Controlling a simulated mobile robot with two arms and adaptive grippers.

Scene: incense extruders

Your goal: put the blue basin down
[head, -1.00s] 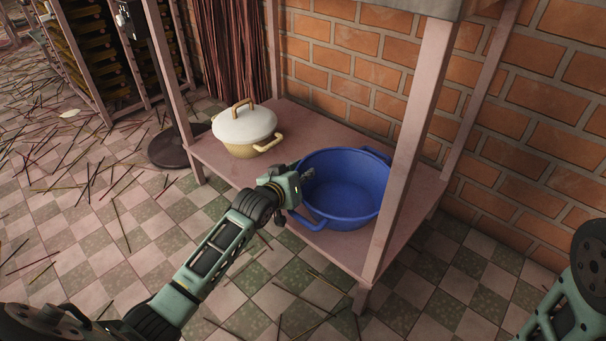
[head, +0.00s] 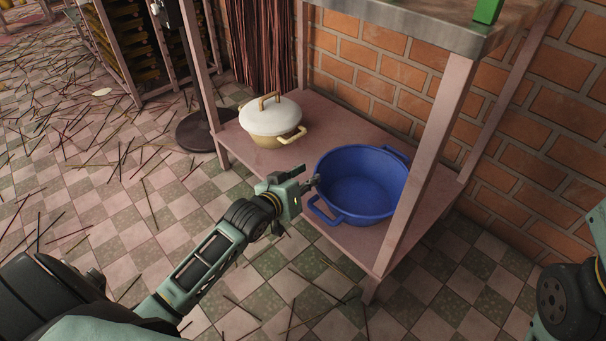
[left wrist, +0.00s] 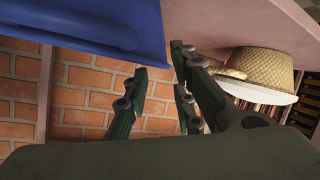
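The blue basin (head: 362,187) sits upright on the lower shelf (head: 345,120) of a table, beside the front right leg. One of its handles faces my left gripper and the other faces the wall. My left gripper (head: 313,183) is just left of the basin's near rim. In the left wrist view its fingers (left wrist: 160,68) are apart with nothing between them, and the basin (left wrist: 90,30) shows beyond them at the upper left. Part of my right arm shows at the right edge of the head view, but its gripper is out of view.
A cream pot with a white lid (head: 270,117) stands on the same shelf, left of the basin. The metal tabletop (head: 420,30) is above, with a green object (head: 487,10) on it. A brick wall (head: 385,75) is behind. Incense sticks litter the tiled floor.

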